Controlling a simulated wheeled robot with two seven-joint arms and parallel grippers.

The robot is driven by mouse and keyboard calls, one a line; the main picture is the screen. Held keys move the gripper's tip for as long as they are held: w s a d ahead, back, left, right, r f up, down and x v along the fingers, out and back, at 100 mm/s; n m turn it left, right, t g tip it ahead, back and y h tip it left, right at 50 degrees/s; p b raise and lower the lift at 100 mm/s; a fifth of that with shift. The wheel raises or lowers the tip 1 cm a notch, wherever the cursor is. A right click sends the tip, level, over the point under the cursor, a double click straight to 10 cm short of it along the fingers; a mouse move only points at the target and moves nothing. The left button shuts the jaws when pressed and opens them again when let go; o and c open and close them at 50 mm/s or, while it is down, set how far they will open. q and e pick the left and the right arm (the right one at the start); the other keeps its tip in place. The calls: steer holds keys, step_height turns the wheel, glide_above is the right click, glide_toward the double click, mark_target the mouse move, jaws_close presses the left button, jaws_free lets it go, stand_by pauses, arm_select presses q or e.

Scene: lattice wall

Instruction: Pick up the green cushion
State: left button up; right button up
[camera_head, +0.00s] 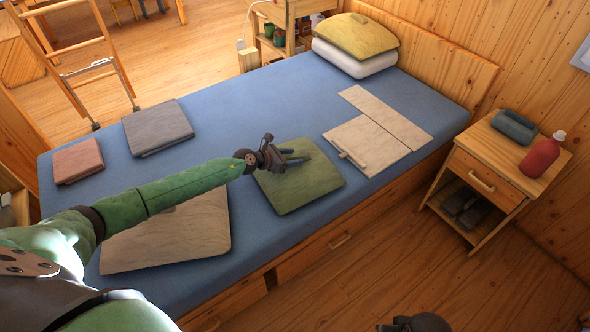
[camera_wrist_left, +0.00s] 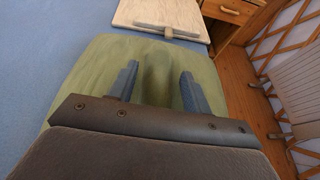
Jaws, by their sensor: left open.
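The green cushion (camera_head: 313,190) lies flat on the blue bed, near its front edge. My left gripper (camera_head: 297,157) is over the cushion's far part, open, with its fingers pointing right in the head view. In the left wrist view the green cushion (camera_wrist_left: 92,72) fills the middle, and the two fingers of my left gripper (camera_wrist_left: 159,84) stand apart over it with nothing gripped. A darker band shows on the cushion between the fingers. Whether the fingers touch the cushion I cannot tell.
The blue bed (camera_head: 245,115) also holds pale boards (camera_head: 365,145), a large beige panel (camera_head: 180,237), a grey folded cloth (camera_head: 157,127) and a reddish one (camera_head: 78,160). A yellow pillow (camera_head: 357,35) lies on a white one. A nightstand (camera_head: 500,150) stands right; a ladder (camera_head: 88,70) stands left.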

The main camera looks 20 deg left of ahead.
arm_select(q)
jaws_close()
